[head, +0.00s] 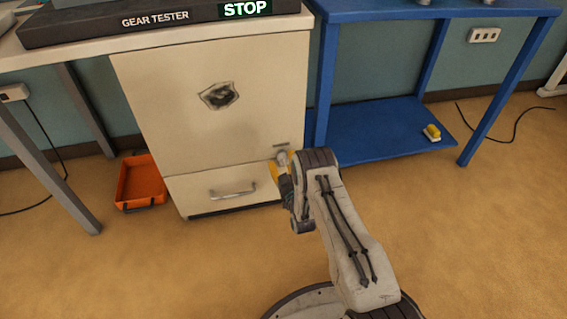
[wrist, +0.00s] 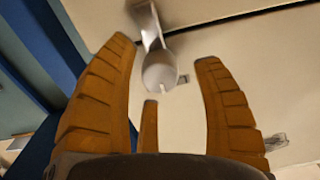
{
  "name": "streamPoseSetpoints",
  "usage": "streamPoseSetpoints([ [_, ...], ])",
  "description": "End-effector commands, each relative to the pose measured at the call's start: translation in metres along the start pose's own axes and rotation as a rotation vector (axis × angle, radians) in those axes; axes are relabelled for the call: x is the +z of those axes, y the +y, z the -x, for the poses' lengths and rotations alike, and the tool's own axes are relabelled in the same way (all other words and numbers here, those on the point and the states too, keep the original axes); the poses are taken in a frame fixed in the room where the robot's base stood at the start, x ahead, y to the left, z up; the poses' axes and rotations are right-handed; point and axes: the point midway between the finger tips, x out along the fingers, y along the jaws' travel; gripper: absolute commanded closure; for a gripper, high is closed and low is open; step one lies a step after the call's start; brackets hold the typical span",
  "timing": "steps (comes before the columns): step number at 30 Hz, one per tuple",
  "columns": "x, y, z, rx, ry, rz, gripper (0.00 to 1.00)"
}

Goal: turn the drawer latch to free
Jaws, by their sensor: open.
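The drawer latch (wrist: 160,70) is a pale grey rounded knob with a flat lever, on the front of the cream cabinet (head: 150,100). In the head view the latch (head: 281,157) sits just above the drawer's right end and is partly hidden by my gripper. The drawer (head: 190,190) is at the cabinet's bottom, looks closed, and has a bar handle (head: 232,191). My gripper (head: 275,171) is open at the latch. In the wrist view its orange fingers (wrist: 164,50) stand on either side of the knob, with a gap showing on both sides.
A blue table with a low shelf (head: 375,135) stands right of the cabinet, close to my gripper. A yellow object (head: 432,132) lies on that shelf. An orange tray (head: 140,183) is on the floor at left. The gear tester (head: 155,22) on top reads STOP.

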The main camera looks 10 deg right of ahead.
Motion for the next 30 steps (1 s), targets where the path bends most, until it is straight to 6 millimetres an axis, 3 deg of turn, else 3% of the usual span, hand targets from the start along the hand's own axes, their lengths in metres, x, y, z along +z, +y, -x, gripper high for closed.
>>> streamPoseSetpoints([
  [6,0.001,0.000,-0.013,0.000,-0.001,0.000,0.39],
  [17,0.000,0.000,-0.015,0.000,-0.001,0.000,0.38],
  [30,0.000,0.000,-0.015,0.000,-0.002,0.000,0.77],
])
